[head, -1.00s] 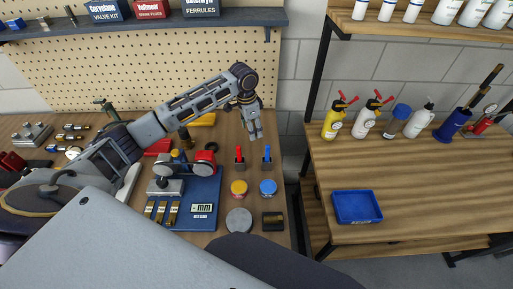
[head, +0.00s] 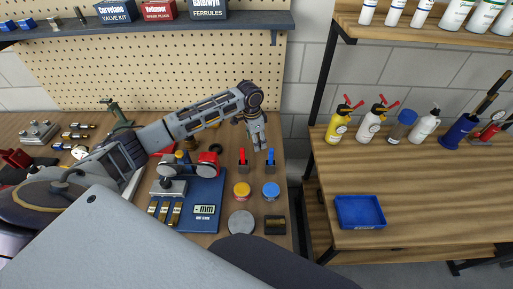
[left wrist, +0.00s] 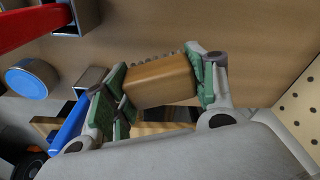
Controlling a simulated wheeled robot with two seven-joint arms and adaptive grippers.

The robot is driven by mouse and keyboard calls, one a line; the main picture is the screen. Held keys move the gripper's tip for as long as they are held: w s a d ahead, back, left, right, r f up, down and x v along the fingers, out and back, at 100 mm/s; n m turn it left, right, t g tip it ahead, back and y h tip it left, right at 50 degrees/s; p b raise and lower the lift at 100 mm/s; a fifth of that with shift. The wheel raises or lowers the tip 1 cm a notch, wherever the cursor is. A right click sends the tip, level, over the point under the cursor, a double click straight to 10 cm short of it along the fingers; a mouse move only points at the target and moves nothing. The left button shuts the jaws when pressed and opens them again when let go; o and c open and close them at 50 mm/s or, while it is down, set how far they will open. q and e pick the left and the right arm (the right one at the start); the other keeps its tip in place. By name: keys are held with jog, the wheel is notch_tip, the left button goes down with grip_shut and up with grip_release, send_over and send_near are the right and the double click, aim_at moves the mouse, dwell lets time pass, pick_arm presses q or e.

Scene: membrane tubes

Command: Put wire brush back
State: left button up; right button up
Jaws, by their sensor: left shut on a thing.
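My left gripper (head: 260,146) is over the back right part of the left workbench (head: 215,244), behind the red-handled and blue-handled tools. In the left wrist view, the gripper (left wrist: 160,90) is shut on a brown wooden block with a row of small bumps along one edge. It appears to be the wire brush (left wrist: 160,80). Green finger pads press on both ends of it. In the head view the held brush is too small to make out clearly. My right gripper is not in view.
Red-handled (head: 243,156) and blue-handled (head: 270,157) tools stand in small holders by the gripper. Yellow (head: 242,190) and blue (head: 271,190) round tins and a blue gauge base (head: 204,190) lie nearer. A pegboard (head: 150,65) rises behind. A blue tray (head: 360,211) sits on the right bench.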

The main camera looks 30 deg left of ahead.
pick_arm(q)
jog(key=shift+f, duration=0.65)
jog(key=shift+f, duration=1.9)
jog(key=o, duration=1.1)
jog(key=shift+f, duration=0.1)
jog(key=shift+c, duration=0.2)
jog(key=r, duration=0.8)
jog(key=s+r, duration=0.1)
jog(key=r, duration=0.3)
jog(key=shift+a+r+b, duration=0.1)
jog(key=shift+a+b, duration=0.25)
jog(key=shift+a, duration=0.05)
